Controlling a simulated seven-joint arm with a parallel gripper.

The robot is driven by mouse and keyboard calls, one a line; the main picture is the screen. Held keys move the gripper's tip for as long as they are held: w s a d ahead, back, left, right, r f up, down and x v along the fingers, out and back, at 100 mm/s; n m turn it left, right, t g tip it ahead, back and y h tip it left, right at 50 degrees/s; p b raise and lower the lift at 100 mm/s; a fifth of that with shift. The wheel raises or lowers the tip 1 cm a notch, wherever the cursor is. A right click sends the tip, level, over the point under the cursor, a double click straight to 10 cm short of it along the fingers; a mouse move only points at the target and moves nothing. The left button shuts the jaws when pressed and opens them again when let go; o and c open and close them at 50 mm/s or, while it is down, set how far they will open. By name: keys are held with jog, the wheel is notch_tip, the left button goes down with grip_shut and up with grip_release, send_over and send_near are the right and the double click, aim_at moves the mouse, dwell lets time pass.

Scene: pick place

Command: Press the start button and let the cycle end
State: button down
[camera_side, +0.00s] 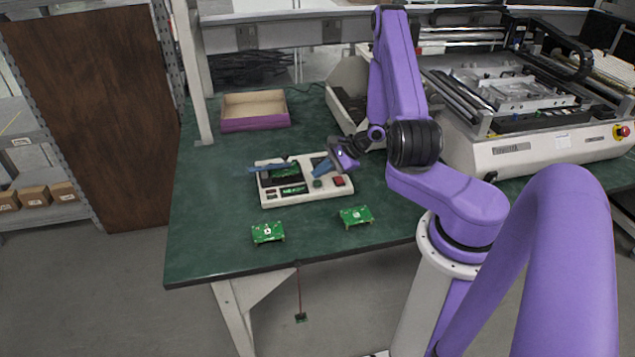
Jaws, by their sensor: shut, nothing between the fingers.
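A white test fixture (302,198) lies on the green table. It has a dark recess (278,175) on its left side, with green showing in it. On its front right are a small green button (317,183) and a red button (338,181). Which one is the start button I cannot read. Whether the tips touch the button I cannot tell. A blue bar (262,170) shows at the fixture's left edge.
Two green circuit boards, one left (268,233) and one right (356,215), lie in front of the fixture. A purple-sided open box (254,123) stands behind it. A grey bin (347,82) and a large white machine (540,150) stand at the back and right. The table's left side is clear.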

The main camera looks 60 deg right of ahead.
aim_at(320, 183)
jog(key=shift+f, duration=0.2)
jog(key=shift+f, duration=0.2)
jog(key=shift+f, duration=0.4)
dwell(0.7)
jog(key=shift+r, duration=0.8)
jog(key=shift+r, duration=2.55)
